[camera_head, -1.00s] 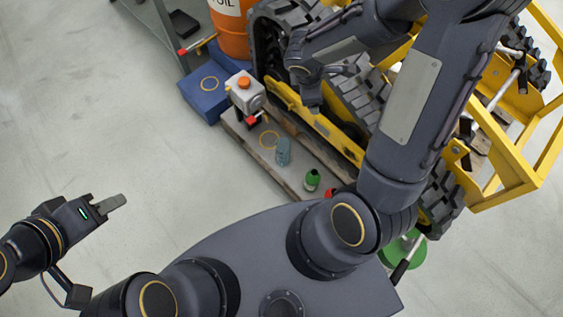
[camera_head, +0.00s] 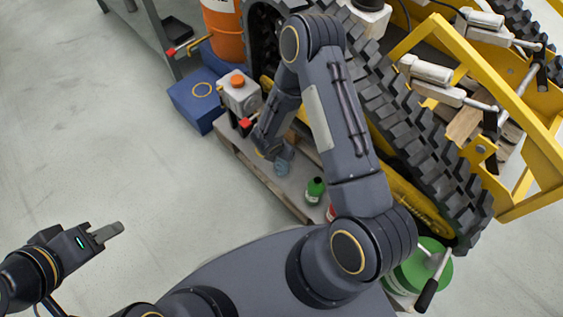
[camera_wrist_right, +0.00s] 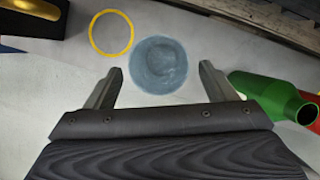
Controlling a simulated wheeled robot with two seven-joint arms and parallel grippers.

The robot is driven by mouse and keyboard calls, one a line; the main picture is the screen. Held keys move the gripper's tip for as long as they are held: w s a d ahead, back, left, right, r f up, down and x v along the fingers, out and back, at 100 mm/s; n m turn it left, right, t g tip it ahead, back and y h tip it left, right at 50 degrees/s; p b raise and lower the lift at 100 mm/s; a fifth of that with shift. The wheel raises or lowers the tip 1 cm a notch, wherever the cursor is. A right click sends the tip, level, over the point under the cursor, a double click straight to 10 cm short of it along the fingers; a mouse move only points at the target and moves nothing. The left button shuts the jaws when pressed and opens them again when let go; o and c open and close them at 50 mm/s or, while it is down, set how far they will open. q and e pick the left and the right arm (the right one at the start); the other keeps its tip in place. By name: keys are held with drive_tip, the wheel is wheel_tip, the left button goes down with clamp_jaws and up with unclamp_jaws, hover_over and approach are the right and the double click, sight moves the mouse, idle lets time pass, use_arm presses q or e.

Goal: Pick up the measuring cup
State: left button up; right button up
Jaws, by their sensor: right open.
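The measuring cup is a bluish translucent round vessel (camera_wrist_right: 158,65), seen from above in the right wrist view. In the head view the measuring cup (camera_head: 283,163) stands on the grey low bench, partly hidden by my right arm. My right gripper (camera_wrist_right: 161,78) is open and empty, with its fingertips either side of the cup's near edge; the cup lies just beyond and between them. I cannot tell the height gap. My left gripper (camera_head: 118,229) is far off at the lower left, over bare floor, seen edge-on.
A yellow ring (camera_wrist_right: 111,34) is marked left of the cup. A grey-white canister (camera_head: 240,95), blue box (camera_head: 193,105) and orange drum (camera_head: 224,38) stand behind. The black track (camera_head: 400,130) runs alongside.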

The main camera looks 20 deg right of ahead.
drive_tip(key=b+x, duration=0.1)
drive_tip(key=x, duration=0.2)
drive_tip(key=shift+f, duration=0.35)
drive_tip(key=c, duration=1.3)
drive_tip(key=shift+r, duration=0.1)
